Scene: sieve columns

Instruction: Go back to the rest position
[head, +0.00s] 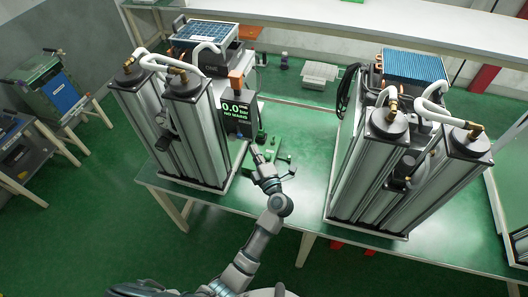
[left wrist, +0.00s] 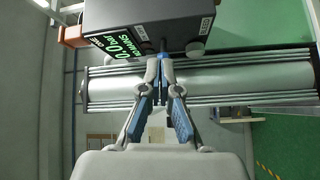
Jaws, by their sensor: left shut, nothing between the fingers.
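My left gripper (head: 257,153) reaches in from the bottom of the head view, over the green table (head: 303,135) and just right of the left sieve column unit (head: 203,140). In the left wrist view its two fingers (left wrist: 161,62) meet at the tips, shut and empty. A dark box with a lit green display (head: 237,115) stands by the left unit's right side; it also shows at the top of the left wrist view (left wrist: 150,28). I cannot tell whether the fingertips touch the box. My right gripper is not in view.
A second sieve column unit (head: 363,160) stands on the table to the right. Small green parts (head: 281,163) lie near my left gripper. A pale block (head: 319,74) sits at the back. The table between the two units is mostly clear.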

